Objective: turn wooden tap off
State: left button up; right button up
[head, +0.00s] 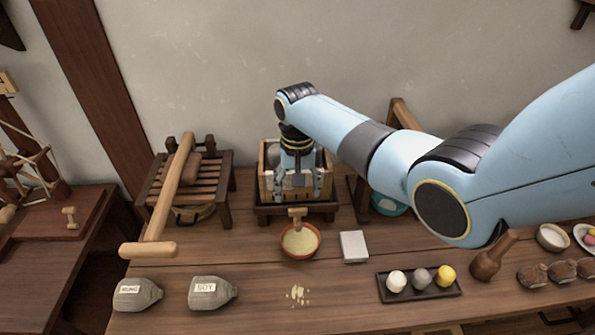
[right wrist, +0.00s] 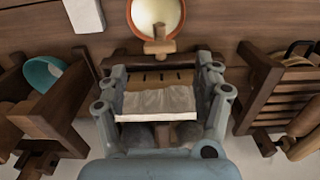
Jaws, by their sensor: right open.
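The wooden tap (head: 297,213) sticks out from the front of a wooden box (head: 264,178) at the back of the table. In the right wrist view the tap (right wrist: 159,44) has a crosswise handle and sits over the bowl's edge. My right gripper (head: 297,190) points down in front of the box, just above the tap. In the right wrist view its fingers (right wrist: 160,75) are spread wide on both sides of the box front, with nothing between them touching the tap. A terracotta bowl (head: 286,254) with pale yellow contents stands below the tap. My left gripper is out of view.
A slatted wooden stand (head: 213,177) with a long mallet-like tool (head: 172,190) is left of the box. A white block (head: 353,246) and a dark tray (head: 432,291) with three balls lie to the right. Two grey sacks (head: 209,292) lie front left. Crumbs (head: 298,294) lie before the bowl.

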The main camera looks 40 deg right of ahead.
aim_at(297, 209)
notch_tip(297, 209, up, 6)
jog(key=shift+f, duration=0.25)
dwell(0.5)
